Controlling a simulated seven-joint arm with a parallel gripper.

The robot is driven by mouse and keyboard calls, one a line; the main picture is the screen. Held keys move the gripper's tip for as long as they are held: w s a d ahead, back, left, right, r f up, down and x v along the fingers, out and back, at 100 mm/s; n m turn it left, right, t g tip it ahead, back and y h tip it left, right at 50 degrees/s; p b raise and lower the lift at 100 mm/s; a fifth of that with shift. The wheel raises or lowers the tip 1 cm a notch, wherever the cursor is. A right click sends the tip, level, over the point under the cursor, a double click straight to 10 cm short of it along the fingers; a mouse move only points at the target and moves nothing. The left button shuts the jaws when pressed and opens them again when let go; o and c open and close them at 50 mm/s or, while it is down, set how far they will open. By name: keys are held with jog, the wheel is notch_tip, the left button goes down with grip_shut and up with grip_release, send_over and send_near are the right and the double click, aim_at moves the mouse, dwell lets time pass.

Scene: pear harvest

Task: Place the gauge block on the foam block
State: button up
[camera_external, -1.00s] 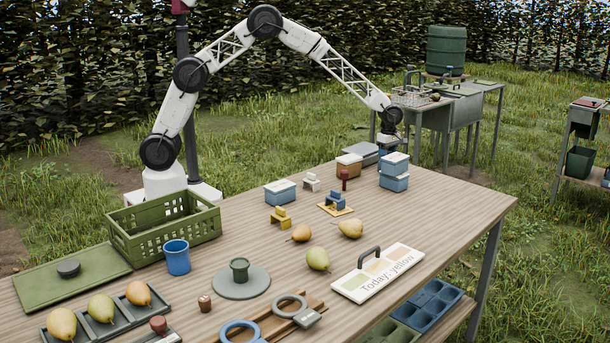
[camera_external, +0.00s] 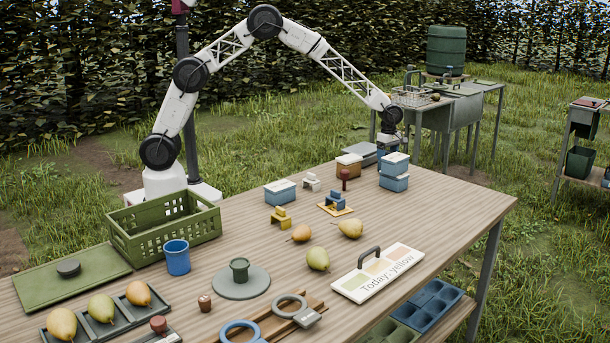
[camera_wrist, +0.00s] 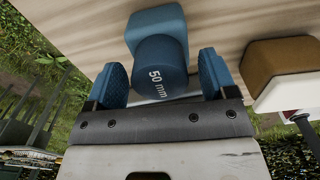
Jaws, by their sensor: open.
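A blue rounded piece marked "50 mm" (camera_wrist: 160,72), which looks like the gauge block, sits between the fingers of my gripper (camera_wrist: 165,82) in the wrist view. The blue fingers stand open on either side of it; I cannot tell whether either touches it. A blue block (camera_wrist: 155,20) shows right behind it. In the external view my gripper (camera_external: 388,143) is at the table's far edge, beside two stacked blue, pale-topped boxes (camera_external: 394,183). I cannot tell which thing is the foam block.
A brown pale-topped box (camera_external: 348,166) and a dark red knobbed piece (camera_external: 345,175) stand left of my gripper. A blue box (camera_external: 280,192), small yellow blocks (camera_external: 281,216) and loose pears (camera_external: 318,259) lie nearer.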

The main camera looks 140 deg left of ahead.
aim_at(388, 152)
notch_tip(388, 152, up, 12)
dwell(0.6)
dwell(0.6)
